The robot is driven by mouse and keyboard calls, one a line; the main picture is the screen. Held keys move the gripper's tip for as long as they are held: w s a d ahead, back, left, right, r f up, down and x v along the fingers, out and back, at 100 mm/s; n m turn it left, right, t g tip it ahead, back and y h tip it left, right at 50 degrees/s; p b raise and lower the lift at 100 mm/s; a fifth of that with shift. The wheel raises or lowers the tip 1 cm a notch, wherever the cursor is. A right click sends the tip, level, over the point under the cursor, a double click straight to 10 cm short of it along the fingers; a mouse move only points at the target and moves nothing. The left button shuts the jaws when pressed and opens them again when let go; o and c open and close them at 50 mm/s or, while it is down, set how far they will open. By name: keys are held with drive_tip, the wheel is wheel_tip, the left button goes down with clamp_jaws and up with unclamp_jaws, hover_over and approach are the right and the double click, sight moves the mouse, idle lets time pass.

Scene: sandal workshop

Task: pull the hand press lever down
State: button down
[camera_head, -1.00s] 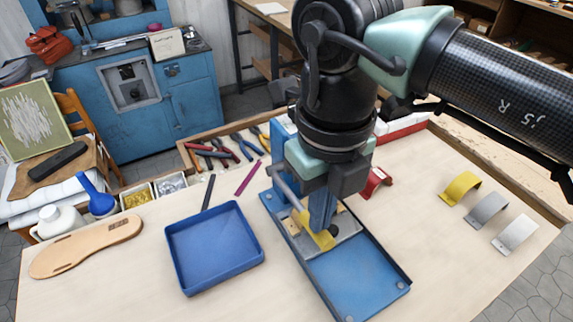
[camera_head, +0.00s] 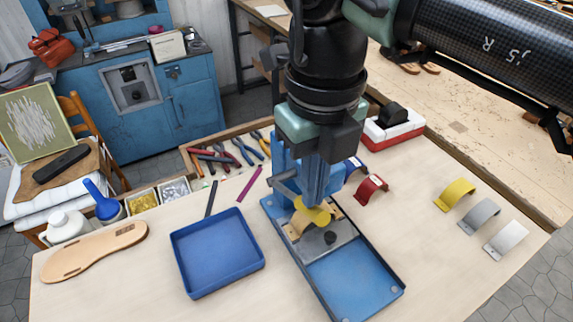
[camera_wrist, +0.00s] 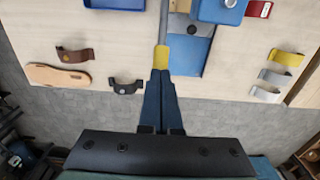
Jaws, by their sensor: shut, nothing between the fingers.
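The blue hand press stands on the table, its tray-like base (camera_head: 350,285) toward me. Its lever is a grey rod (camera_head: 283,186) ending in a yellow grip (camera_head: 315,213); my gripper hides part of it. My gripper (camera_head: 315,202) is shut and empty, pointing down, its fingertips at the yellow grip. I cannot tell for sure whether they touch it. In the wrist view the two dark blue fingers (camera_wrist: 161,72) are together, and the yellow grip (camera_wrist: 161,57) shows just beyond their tips. A tan loop (camera_head: 299,225) and a black knob (camera_head: 330,237) show under the lever.
An empty blue tray (camera_head: 216,252) and a tan sole (camera_head: 95,250) lie left of the press. Red (camera_head: 371,189) and blue straps stand close behind it. Yellow, grey and white straps (camera_head: 480,215) stand at the right. Pliers (camera_head: 245,150) lie in a box at the back.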

drive_tip(key=r+p, duration=0.2)
drive_tip(key=r, duration=0.1)
drive_tip(key=w+r+p, duration=0.1)
drive_tip(key=r, duration=0.1)
drive_tip(key=shift+a+r, duration=0.15)
drive_tip(key=shift+a, duration=0.25)
